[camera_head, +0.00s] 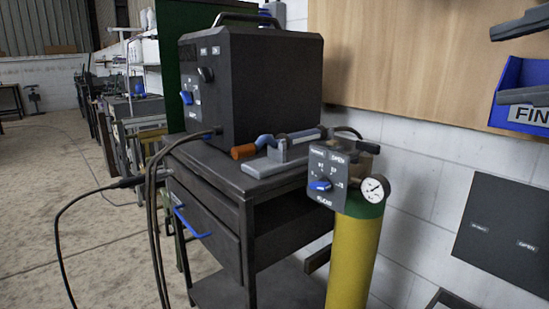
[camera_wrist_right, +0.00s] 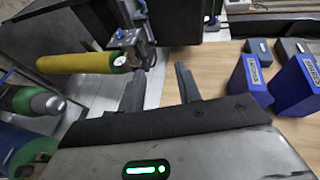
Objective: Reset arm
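My right gripper (camera_head: 495,65) is at the upper right of the head view, where its two dark fingers stand apart with nothing between them. It is in front of the wooden board and a blue bin. In the right wrist view, the same gripper (camera_wrist_right: 160,70) is open and empty, with a green light on its body. My left gripper is in neither view.
A black machine (camera_head: 270,85) and an orange-tipped torch (camera_head: 245,150) sit on a dark cart (camera_head: 215,215). A yellow cylinder (camera_head: 352,260) with gauge (camera_head: 374,188) and blue-knobbed panel stands right. A blue bin (camera_head: 520,95) hangs on the wooden board (camera_head: 420,60). Open floor lies left.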

